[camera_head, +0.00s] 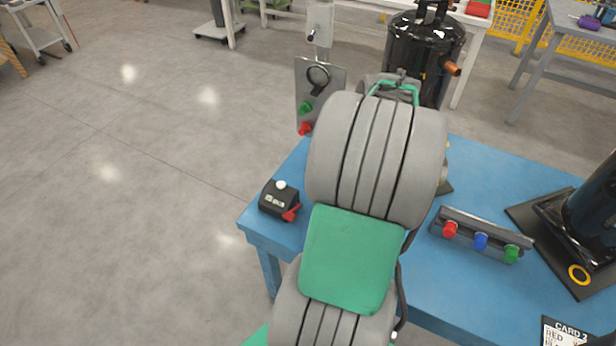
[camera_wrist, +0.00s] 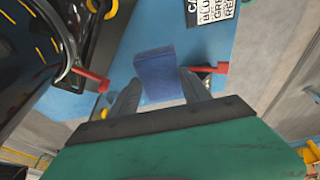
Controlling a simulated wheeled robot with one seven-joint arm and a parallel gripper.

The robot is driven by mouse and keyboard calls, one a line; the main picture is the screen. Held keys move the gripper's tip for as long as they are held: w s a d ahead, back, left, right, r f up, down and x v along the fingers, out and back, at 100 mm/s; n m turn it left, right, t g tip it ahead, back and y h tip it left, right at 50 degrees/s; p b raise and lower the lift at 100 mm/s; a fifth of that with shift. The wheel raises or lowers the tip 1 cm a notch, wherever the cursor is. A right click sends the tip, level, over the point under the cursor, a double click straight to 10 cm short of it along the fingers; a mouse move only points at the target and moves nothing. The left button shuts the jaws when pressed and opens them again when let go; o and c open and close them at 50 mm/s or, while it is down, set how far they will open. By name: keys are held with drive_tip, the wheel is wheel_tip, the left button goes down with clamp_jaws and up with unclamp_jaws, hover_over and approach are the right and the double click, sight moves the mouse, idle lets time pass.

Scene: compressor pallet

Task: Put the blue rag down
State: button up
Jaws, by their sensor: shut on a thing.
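The blue rag (camera_wrist: 158,72) shows in the wrist view as a dark blue folded block between the two fingers of my gripper (camera_wrist: 160,92). My gripper is shut on it, over the blue table (camera_wrist: 133,38). I cannot tell whether the rag's underside touches the tabletop. In the head view, my own arm hides the rag and the gripper. The blue table (camera_head: 477,178) shows there on both sides of the arm.
A black box (camera_head: 279,198) with a red lever stands at the table's left corner. A rail (camera_head: 483,234) with red, blue and green knobs lies right of my arm. A black compressor (camera_head: 590,222) and a card (camera_head: 566,334) are farther right.

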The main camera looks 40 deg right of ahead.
drive_tip(key=w+f, duration=0.5)
drive_tip(key=w, duration=0.2)
drive_tip(key=w+f, duration=0.3)
drive_tip(key=w, duration=0.1)
drive_tip(key=shift+a+f, duration=0.15)
drive_tip(key=shift+f, duration=0.2)
drive_tip(key=x, duration=0.2)
drive_tip(key=shift+s+f, duration=0.15)
drive_tip(key=shift+f, duration=0.25)
drive_tip(key=shift+c, duration=0.5)
drive_tip(key=shift+s, duration=0.1)
drive_tip(key=o, duration=0.9)
drive_tip(key=shift+f, duration=0.1)
drive_tip(key=o, duration=0.4)
